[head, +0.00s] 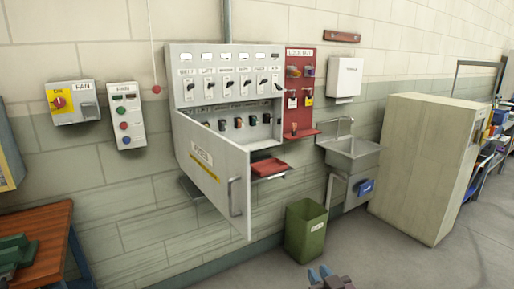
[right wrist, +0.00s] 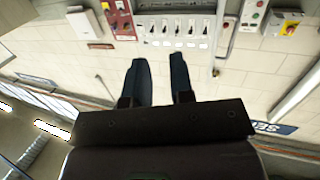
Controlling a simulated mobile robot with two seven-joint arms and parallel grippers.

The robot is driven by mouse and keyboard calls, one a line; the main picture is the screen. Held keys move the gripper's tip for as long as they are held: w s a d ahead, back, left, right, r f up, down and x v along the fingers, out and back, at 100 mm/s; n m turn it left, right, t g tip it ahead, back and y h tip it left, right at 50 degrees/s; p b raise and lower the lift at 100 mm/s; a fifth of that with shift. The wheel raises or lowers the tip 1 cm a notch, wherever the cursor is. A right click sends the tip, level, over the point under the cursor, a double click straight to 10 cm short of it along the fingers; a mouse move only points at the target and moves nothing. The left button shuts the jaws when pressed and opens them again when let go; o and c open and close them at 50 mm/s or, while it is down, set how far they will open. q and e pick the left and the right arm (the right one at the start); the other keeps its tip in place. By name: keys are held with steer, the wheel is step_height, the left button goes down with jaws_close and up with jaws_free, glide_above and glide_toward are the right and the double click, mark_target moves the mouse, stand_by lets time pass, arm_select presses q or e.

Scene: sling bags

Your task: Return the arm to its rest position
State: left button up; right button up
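My right gripper (head: 319,271) shows at the bottom edge of the head view, in front of the green bin. In the right wrist view its two dark blue fingers (right wrist: 159,68) stand apart with nothing between them, so it is open and empty. That view is upside down and faces the wall with the switch panel (right wrist: 178,30). My left gripper is not in view.
A white cabinet's door (head: 212,175) hangs open, with a red tray (head: 268,167) beside it. A green bin (head: 306,232) stands on the floor. A sink (head: 352,152) and a beige locker (head: 425,165) are at right. A wooden bench (head: 45,225) is at left.

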steer(key=s+d+f+g+h, duration=0.1)
steer(key=s+d+f, duration=0.3)
steer(key=s+f, duration=0.2)
steer(key=s+d+f+m+g+h, duration=0.1)
steer(key=s+d+f, duration=0.3)
steer(key=s, duration=0.5)
steer(key=s+d+f+m+g+h, duration=0.1)
steer(key=s+d+f+g+h, duration=0.1)
steer(key=s+d+f, duration=0.3)
steer(key=s+f, duration=0.3)
steer(key=shift+s+f+g, duration=0.2)
steer(key=shift+s+g, duration=0.1)
steer(key=shift+w, duration=0.15)
